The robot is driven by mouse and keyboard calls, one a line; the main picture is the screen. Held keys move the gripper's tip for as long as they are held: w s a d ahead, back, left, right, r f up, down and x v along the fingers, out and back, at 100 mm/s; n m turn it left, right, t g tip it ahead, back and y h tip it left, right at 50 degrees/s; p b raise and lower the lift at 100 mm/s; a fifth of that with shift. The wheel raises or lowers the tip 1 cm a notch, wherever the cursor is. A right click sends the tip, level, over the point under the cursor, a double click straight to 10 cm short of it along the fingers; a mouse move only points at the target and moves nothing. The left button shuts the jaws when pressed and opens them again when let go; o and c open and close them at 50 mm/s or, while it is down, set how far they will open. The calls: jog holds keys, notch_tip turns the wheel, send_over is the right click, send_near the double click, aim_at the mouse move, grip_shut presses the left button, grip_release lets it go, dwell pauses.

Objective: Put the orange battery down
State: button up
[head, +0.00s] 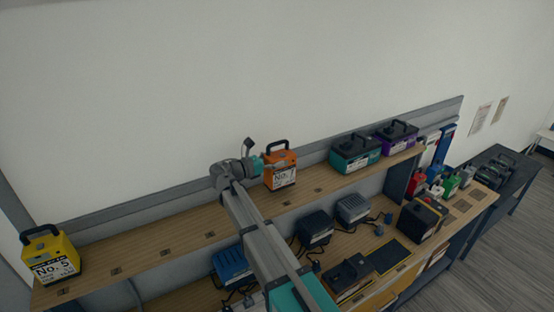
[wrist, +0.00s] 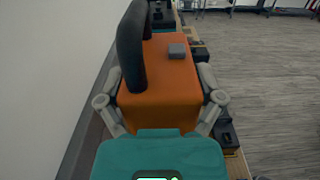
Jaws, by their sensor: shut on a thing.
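The orange battery (head: 280,172) has a black handle and a white label reading No. 7. It is upright at the upper wooden shelf (head: 190,238), near its middle. Whether its base touches the shelf or hangs just above it, I cannot tell. My gripper (head: 262,168) comes from the left and is shut on the battery's sides. In the wrist view the orange battery (wrist: 165,75) fills the middle, with the grey fingers of my gripper (wrist: 160,102) on both sides. Its underside is hidden there.
On the upper shelf, a yellow battery (head: 52,257) marked No. 5 stands far left; teal (head: 355,152) and purple (head: 398,137) batteries stand right. Bare shelf lies between yellow and orange. Below are grey chargers (head: 314,229), a blue one (head: 231,266) and a black-topped box (head: 419,219).

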aim_at(266, 170)
jog(key=shift+w+a+f+b, duration=0.1)
jog(key=shift+a+f+b, duration=0.3)
jog(key=shift+f+b, duration=1.45)
jog(key=shift+f, duration=0.15)
jog(key=o, duration=1.1)
jog(key=shift+c, duration=0.2)
jog(key=v, duration=1.2)
